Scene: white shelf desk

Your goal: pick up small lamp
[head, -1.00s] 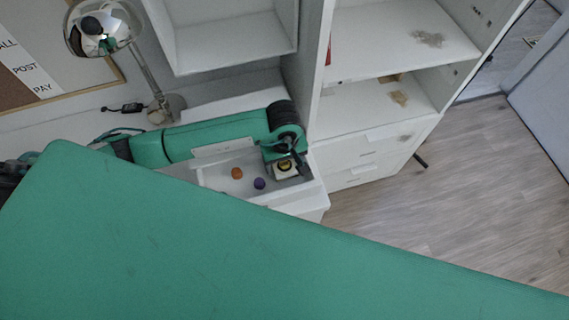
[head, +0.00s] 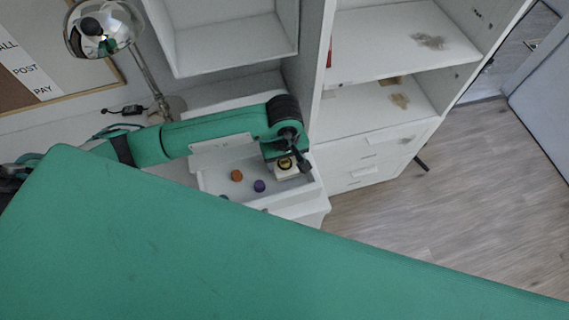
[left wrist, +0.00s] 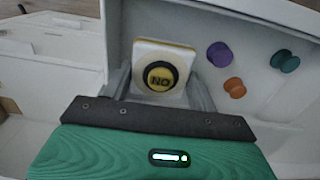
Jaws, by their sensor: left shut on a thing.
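The small lamp (head: 285,164) is a white square block with a round black and yellow button on top; it also shows in the left wrist view (left wrist: 146,53), with upside-down lettering on the button. My left gripper (head: 288,170) is shut on it, with grey fingers on two opposite sides in the left wrist view (left wrist: 160,90). The lamp is over the right end of an open white drawer (head: 214,178). I cannot tell whether it is clear of the drawer floor. My right gripper is not in view.
An orange spool (head: 237,175), a purple spool (head: 259,186) and a teal spool (left wrist: 285,61) lie in the drawer. A chrome desk lamp (head: 150,75) stands at the back left. A white shelf unit (head: 385,120) stands to the right. Floor is free at right.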

